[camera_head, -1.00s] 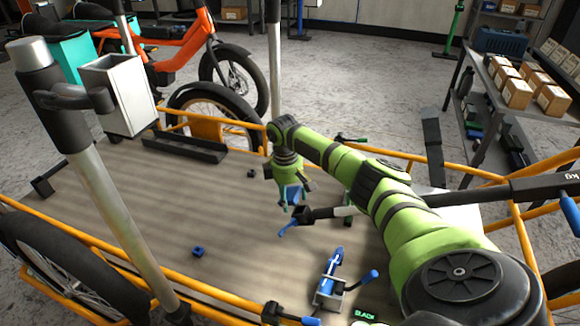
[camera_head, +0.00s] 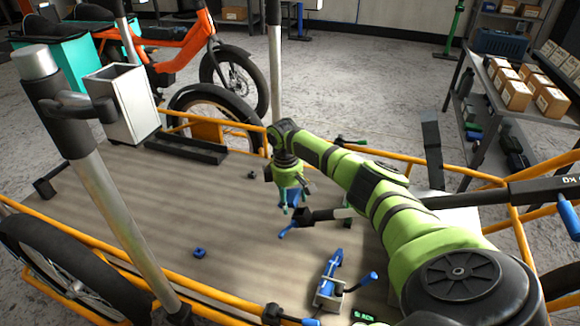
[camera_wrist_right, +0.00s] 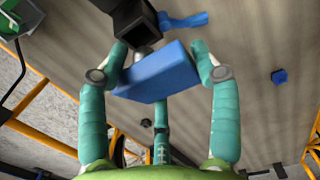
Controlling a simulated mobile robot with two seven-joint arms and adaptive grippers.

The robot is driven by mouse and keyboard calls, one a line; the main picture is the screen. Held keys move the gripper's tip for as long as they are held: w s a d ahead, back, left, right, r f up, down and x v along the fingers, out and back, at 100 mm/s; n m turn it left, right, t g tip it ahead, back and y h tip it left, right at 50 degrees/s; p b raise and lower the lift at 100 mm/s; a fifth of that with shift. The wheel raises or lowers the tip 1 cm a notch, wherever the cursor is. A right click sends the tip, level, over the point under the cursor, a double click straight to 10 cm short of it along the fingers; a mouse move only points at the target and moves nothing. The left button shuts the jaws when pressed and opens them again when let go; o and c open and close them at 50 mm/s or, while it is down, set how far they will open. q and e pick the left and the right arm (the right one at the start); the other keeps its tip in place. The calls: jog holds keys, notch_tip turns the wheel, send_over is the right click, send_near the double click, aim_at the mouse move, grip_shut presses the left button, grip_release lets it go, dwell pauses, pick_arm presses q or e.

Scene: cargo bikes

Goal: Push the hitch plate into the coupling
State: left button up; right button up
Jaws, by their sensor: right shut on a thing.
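My right gripper (camera_head: 290,203) hangs over the cargo deck, shut on a blue block-like plate, which I take as the hitch plate (camera_wrist_right: 158,77). In the right wrist view the plate sits tilted between both teal fingers. The coupling appears to be the black square-ended part (camera_head: 318,215) with a blue lever (camera_head: 289,231). In the wrist view its dark square end (camera_wrist_right: 140,24) is just beyond the plate; I cannot tell whether they touch. The fingers mostly hide the plate in the head view. My left gripper is not in view.
A blue-handled clamp (camera_head: 331,278) stands on the deck (camera_head: 130,215) at front right. A small blue piece (camera_head: 199,252) lies on the deck. A grey post (camera_head: 98,175) rises at left. Orange frame rails (camera_head: 60,239) edge the deck. A shelf with boxes (camera_head: 517,94) is at right.

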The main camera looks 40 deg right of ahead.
aim_at(300, 217)
jog(key=shift+s+d+f, duration=0.15)
jog(key=shift+s+f, duration=0.15)
jog(key=shift+f, duration=0.35)
jog(key=shift+s+d+f, duration=0.2)
jog(key=shift+s+f, duration=0.1)
jog(key=shift+f, duration=0.35)
jog(key=shift+s+d+f, duration=0.15)
jog(key=shift+s+f, duration=0.15)
jog(key=shift+f, duration=0.35)
jog(key=shift+s+f, duration=0.2)
jog(key=shift+s+d+f, duration=0.1)
jog(key=shift+s+f, duration=0.1)
jog(key=shift+f, duration=0.05)
jog(key=shift+s+f, duration=0.15)
dwell(0.8)
jog(key=o, duration=1.4)
jog(key=shift+f, duration=0.1)
jog(key=shift+c, duration=0.2)
jog(key=shift+d+f, duration=0.1)
jog(key=shift+f, duration=0.1)
jog(key=shift+r, duration=0.1)
jog(key=r, duration=0.8)
jog(key=w+r, duration=0.1)
jog(key=r, duration=0.3)
jog(key=shift+a, duration=0.25)
